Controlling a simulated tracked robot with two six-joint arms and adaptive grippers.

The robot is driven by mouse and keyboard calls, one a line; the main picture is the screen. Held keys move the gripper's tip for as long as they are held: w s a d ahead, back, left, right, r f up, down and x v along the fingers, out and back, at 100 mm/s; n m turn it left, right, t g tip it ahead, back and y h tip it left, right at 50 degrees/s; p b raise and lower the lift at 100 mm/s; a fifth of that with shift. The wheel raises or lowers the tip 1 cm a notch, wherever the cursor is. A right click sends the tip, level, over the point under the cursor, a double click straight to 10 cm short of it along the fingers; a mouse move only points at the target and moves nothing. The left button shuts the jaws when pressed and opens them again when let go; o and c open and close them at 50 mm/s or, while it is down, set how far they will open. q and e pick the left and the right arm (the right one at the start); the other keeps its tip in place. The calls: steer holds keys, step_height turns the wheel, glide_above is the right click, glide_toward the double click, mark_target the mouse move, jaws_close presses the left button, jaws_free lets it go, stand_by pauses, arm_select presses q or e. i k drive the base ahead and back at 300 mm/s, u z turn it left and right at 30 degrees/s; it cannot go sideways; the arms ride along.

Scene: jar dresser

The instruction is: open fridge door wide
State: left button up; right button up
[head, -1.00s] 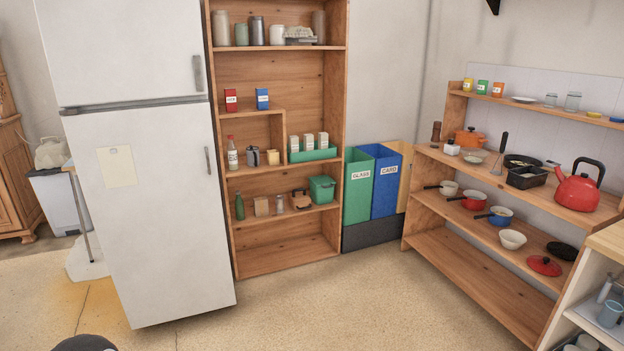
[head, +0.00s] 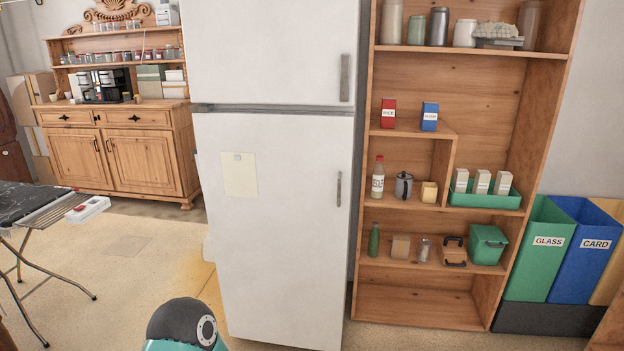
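The white fridge (head: 275,240) stands upright in the middle of the head view. Its lower door is shut, with a vertical grey handle (head: 339,189) near the right edge and a paper note on its front. The smaller upper door is also shut and has its own handle (head: 345,78) on the right side. A rounded dark and teal part of mine shows at the bottom, in front of the fridge. Neither of my grippers is in view.
A wooden shelf (head: 420,302) with jars and boxes stands close on the fridge's right. Green and blue bins (head: 540,250) are farther right. A wooden dresser (head: 125,160) and a folding table (head: 40,205) are at left. Floor (head: 150,270) left of the fridge is open.

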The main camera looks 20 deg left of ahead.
mark_target(276, 185)
steer(key=u, duration=0.55)
steer(key=i, duration=1.2)
steer(key=u, duration=0.8)
steer(key=k, duration=0.7)
steer(key=u, duration=0.2)
steer(key=i, duration=0.75)
steer(key=z, duration=0.1)
